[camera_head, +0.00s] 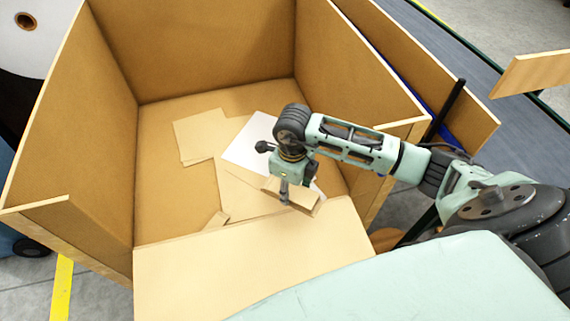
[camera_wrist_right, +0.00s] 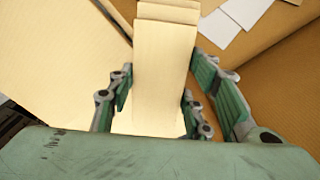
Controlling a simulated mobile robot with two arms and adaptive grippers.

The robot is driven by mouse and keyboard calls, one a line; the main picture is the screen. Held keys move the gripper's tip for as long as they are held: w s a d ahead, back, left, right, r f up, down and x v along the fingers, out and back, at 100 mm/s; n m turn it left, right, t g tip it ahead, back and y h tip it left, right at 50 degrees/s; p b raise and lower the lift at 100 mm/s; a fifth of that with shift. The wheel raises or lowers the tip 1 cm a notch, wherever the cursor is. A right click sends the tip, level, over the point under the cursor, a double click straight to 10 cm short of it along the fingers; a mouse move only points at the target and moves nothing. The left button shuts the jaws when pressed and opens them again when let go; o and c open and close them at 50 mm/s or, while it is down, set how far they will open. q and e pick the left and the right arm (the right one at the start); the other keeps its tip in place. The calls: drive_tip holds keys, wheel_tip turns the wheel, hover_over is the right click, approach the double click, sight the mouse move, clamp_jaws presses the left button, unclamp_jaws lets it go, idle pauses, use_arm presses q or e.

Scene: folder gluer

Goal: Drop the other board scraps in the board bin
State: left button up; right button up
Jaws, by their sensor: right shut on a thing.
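The board bin (camera_head: 215,55) is a large, open, brown box in the middle of the head view. Flat tan board scraps (camera_head: 198,135) and a white piece (camera_head: 248,145) lie on its floor. My right gripper (camera_head: 284,192) reaches in over the bin's right side, pointing down near its front wall. It is shut on a tan board scrap (camera_head: 304,196). In the right wrist view this scrap (camera_wrist_right: 160,75) stands between the green fingers as a long strip, with further tan layers at its top end. My left gripper is not in view.
The bin's front wall (camera_head: 250,262) is lower and close to my right gripper. A grey conveyor belt (camera_head: 455,70) and brown panels (camera_head: 540,70) stand to the right. A yellow floor line (camera_head: 62,285) runs at the lower left. White pieces (camera_wrist_right: 245,10) also show in the wrist view.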

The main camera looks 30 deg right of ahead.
drive_tip(key=shift+w+r+b, duration=0.1)
drive_tip(key=shift+w+b, duration=0.15)
drive_tip(key=shift+b, duration=0.35)
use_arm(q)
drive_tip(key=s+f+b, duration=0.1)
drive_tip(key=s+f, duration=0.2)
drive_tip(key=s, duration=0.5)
use_arm(e)
drive_tip(key=shift+w+d+f, duration=0.15)
drive_tip(key=shift+w, duration=0.45)
drive_tip(key=shift+w+d+f, duration=0.1)
drive_tip(key=shift+w+d, duration=0.05)
drive_tip(key=shift+w, duration=0.4)
drive_tip(key=w+d+f+b, duration=0.2)
drive_tip(key=w+d+b, duration=0.1)
drive_tip(key=w+b, duration=0.5)
drive_tip(key=shift+w, duration=1.75)
drive_tip(key=o, duration=1.1)
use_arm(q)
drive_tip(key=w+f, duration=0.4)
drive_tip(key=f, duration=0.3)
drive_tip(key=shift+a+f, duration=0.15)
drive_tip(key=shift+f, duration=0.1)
